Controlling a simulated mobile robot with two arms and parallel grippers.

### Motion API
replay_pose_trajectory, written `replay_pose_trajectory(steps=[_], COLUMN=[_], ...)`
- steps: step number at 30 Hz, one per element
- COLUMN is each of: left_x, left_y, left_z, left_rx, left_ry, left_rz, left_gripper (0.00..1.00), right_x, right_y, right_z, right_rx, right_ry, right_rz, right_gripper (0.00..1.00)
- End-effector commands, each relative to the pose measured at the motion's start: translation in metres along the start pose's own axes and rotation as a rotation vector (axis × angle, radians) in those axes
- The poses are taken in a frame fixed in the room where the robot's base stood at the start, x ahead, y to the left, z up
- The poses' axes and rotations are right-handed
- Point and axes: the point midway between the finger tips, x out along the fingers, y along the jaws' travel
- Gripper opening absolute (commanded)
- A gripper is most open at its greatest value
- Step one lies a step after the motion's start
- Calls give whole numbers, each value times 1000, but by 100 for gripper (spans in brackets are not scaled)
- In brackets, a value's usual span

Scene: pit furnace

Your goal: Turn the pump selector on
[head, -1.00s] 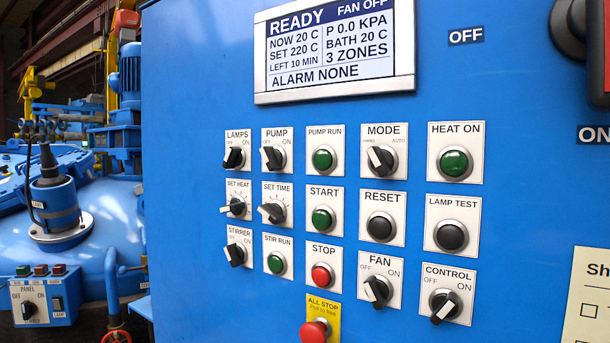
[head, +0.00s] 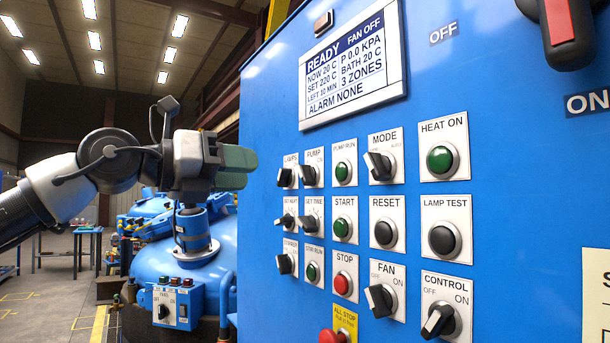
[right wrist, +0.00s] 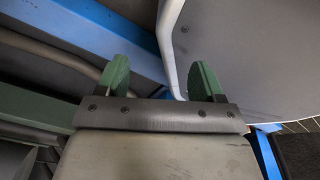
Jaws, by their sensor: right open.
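The pump selector (head: 309,176) is a black rotary knob on a white plate marked PUMP, in the top row of the blue panel in the head view. I see the panel at a slant. The knob's pointer seems to lean up-left toward OFF, though this is hard to read. The green PUMP RUN button (head: 343,162) is just right of it. My left gripper (head: 240,168) has green fingers and hangs in the air left of the panel, apart from the selector. Its finger gap is not clear. My right gripper (right wrist: 160,78) is open and empty in the right wrist view.
The LAMPS selector (head: 285,177) sits close on the left of the pump knob, and the SET TIME knob (head: 309,223) is below. A red stop button (head: 333,336) sticks out low on the panel. The display (head: 352,65) reads READY. Blue machinery (head: 190,262) stands behind my left arm.

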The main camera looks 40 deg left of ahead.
Motion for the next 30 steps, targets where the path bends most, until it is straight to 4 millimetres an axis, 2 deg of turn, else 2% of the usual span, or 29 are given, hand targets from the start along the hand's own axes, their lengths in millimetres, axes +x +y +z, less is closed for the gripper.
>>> replay_pose_trajectory(steps=[6, 15, 21, 29, 30], left_x=[41, 85, 96, 97, 97], left_y=[0, 0, 0, 0, 0], left_z=[2, 2, 1, 1, 1], left_rx=[-3, -3, -3, -3, -3], left_ry=[6, 2, 0, -1, -1], left_rz=[2, 0, -2, -2, -2], left_gripper=[38, 38, 38, 38, 35], right_x=[-16, -28, -30, -30, -30], right_y=[-18, -10, -6, -6, -6], right_z=[-5, -4, -3, -3, -3], right_rx=[6, 2, 3, 4, 4], right_ry=[4, 1, 0, 0, 0], right_rz=[-23, -13, -9, -8, -8], right_gripper=[68, 68, 68, 68, 68])
